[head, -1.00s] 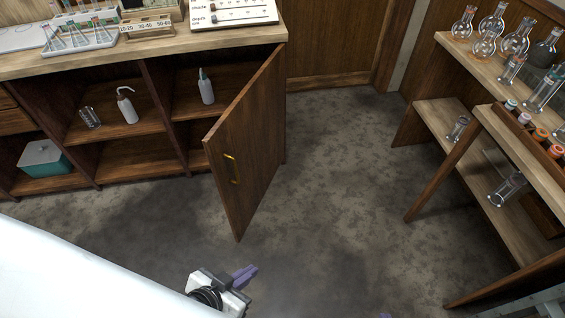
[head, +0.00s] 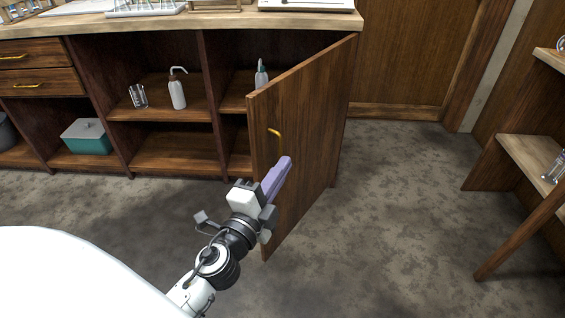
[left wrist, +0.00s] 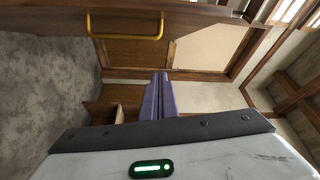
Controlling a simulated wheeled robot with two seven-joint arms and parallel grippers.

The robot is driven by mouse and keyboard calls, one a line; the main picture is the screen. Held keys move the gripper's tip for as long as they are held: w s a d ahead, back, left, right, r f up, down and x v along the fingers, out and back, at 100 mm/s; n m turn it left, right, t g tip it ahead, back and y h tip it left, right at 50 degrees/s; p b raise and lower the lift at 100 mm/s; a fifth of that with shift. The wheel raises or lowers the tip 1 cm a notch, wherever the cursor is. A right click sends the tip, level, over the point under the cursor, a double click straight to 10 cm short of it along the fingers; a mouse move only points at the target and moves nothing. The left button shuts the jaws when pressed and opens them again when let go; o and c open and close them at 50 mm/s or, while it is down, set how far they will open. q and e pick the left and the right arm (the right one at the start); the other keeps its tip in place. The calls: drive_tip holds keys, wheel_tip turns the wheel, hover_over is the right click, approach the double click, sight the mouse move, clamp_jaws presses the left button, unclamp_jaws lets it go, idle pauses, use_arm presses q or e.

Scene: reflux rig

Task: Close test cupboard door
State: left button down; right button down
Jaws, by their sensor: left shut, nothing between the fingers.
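The cupboard door (head: 305,125) is dark brown wood and stands open, swung out from the right end of the cupboard under the counter. Its brass handle (head: 275,133) is near the free edge. The door and handle (left wrist: 125,37) also show along the top of the left wrist view. My left gripper (head: 284,165) is in front of the door's outer face, just below and right of the handle in the head view. Its purple fingers (left wrist: 160,97) are shut and empty. They look apart from the handle; whether they touch the door I cannot tell. My right gripper is not in view.
The open cupboard holds a wash bottle (head: 177,90), a glass beaker (head: 138,96), another bottle (head: 261,75) and a teal box (head: 87,137). A wooden shelf unit (head: 525,150) stands at the right. The grey floor (head: 400,215) between is clear.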

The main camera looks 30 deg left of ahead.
use_arm(q)
drive_tip(key=w+a+r+p, duration=0.1)
drive_tip(key=w+a+p, duration=0.1)
drive_tip(key=w, duration=0.8)
drive_tip(key=shift+s+a+f+b, duration=0.3)
drive_tip(key=shift+s+a, duration=0.25)
drive_tip(key=shift+a, duration=0.2)
drive_tip(key=shift+s+a+f+b, duration=0.3)
drive_tip(key=shift+s+a, duration=0.2)
drive_tip(key=shift+a, duration=0.25)
